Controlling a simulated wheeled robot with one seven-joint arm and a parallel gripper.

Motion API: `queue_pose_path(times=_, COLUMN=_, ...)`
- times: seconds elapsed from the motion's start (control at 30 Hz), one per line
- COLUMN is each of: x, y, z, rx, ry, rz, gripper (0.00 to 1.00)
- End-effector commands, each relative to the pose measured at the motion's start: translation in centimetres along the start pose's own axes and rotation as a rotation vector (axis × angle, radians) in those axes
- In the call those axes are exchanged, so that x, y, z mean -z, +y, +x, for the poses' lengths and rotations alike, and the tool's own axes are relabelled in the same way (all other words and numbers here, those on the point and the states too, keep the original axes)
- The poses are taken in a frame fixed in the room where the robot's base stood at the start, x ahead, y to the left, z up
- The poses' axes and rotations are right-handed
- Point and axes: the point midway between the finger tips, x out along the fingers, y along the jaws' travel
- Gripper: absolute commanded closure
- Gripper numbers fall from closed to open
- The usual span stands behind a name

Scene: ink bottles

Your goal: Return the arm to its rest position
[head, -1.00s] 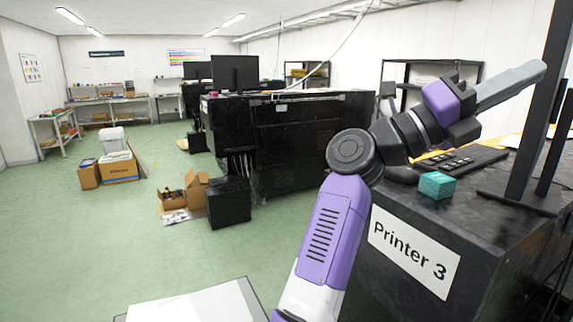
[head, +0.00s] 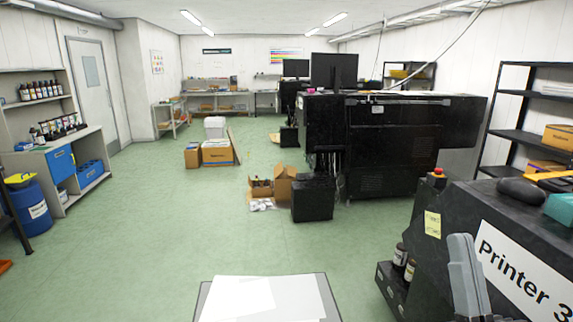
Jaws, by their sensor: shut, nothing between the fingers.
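My gripper (head: 460,240) shows at the bottom right of the head view, its grey fingers pointing up. The fingers are together, with nothing between them. It appears in front of the dark side of Printer 3 (head: 455,200); whether it touches the printer cannot be told. The rest of my arm is out of the picture below.
Printer 3's label (head: 525,275) is at the right, with bottles (head: 405,262) low on its side. White sheets (head: 262,298) lie at bottom centre. A left shelf holds ink bottles (head: 40,91). Cartons (head: 217,152) and a black box (head: 313,200) stand on the floor; open green floor surrounds them.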

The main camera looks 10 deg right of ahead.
Motion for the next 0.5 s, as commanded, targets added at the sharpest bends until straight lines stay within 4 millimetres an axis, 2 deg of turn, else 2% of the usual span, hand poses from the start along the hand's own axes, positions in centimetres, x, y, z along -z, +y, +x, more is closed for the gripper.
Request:
queue_pose_path(times=0.03, x=-1.1, y=-0.5, z=-2.2, rx=0.022, ry=-0.069, rz=-0.012, gripper=1.0)
queue_pose_path(times=0.2, x=-3.5, y=-2.1, z=-9.0, rx=0.081, ry=-0.278, rz=-0.039, gripper=1.0)
queue_pose_path(times=0.37, x=-4.7, y=-3.2, z=-15.8, rx=0.122, ry=-0.471, rz=-0.052, gripper=1.0)
queue_pose_path(times=0.5, x=-4.7, y=-4.0, z=-21.7, rx=0.146, ry=-0.629, rz=-0.054, gripper=1.0)
